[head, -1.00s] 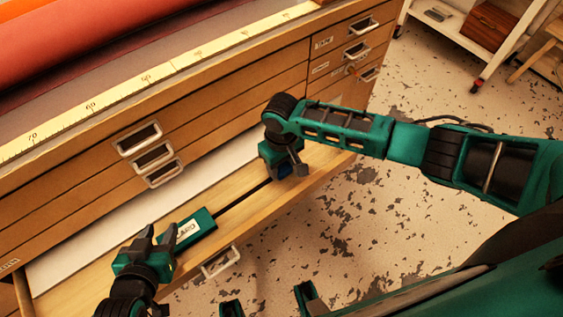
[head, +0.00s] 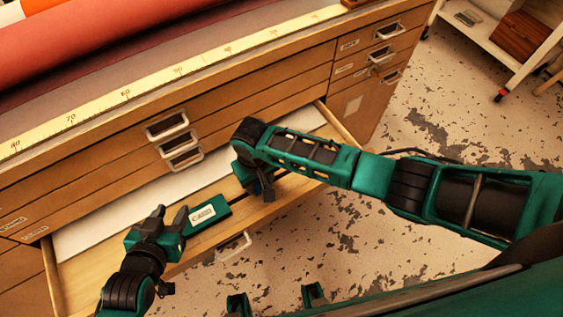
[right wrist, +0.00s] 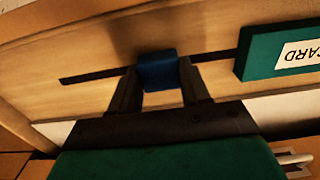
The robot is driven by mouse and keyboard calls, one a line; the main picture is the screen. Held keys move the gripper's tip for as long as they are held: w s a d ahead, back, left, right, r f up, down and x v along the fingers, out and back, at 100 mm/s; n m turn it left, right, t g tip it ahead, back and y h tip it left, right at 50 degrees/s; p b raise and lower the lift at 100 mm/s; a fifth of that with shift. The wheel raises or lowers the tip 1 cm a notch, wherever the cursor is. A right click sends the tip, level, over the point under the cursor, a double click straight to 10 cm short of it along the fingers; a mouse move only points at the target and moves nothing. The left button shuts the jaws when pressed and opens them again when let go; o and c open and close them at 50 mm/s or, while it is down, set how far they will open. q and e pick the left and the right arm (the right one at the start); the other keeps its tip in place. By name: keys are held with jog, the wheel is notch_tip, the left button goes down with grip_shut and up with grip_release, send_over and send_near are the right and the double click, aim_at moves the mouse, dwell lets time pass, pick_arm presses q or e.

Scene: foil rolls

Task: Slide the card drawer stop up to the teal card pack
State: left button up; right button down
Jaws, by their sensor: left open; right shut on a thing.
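The teal card pack (head: 209,213), with a white label, lies in the open drawer. It also shows at the right of the right wrist view (right wrist: 282,52). The blue drawer stop (right wrist: 158,72) sits over the dark slot, between the fingers of my right gripper (right wrist: 160,88), which is shut on it. A stretch of bare slot separates the stop from the pack. In the head view my right gripper (head: 261,188) is right of the pack and largely covers the stop. My left gripper (head: 171,213) is open at the pack's left end; I cannot tell whether they touch.
The open wooden drawer (head: 85,268) has a pale sheet (head: 95,232) along its back and a front handle (head: 233,245). The cabinet above has closed drawers, a yellow ruler (head: 178,76) and red rolls (head: 120,38) on top. Speckled floor (head: 430,110) lies beyond.

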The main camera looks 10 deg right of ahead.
jog(key=shift+s+a, duration=0.25)
jog(key=shift+a, duration=0.3)
jog(key=shift+s+a, duration=0.2)
jog(key=shift+a, duration=0.3)
pick_arm(q)
jog(key=shift+s, duration=0.1)
jog(key=shift+d, duration=0.1)
pick_arm(e)
jog(key=c, duration=0.5)
grip_release()
pick_arm(q)
jog(key=shift+r, duration=0.1)
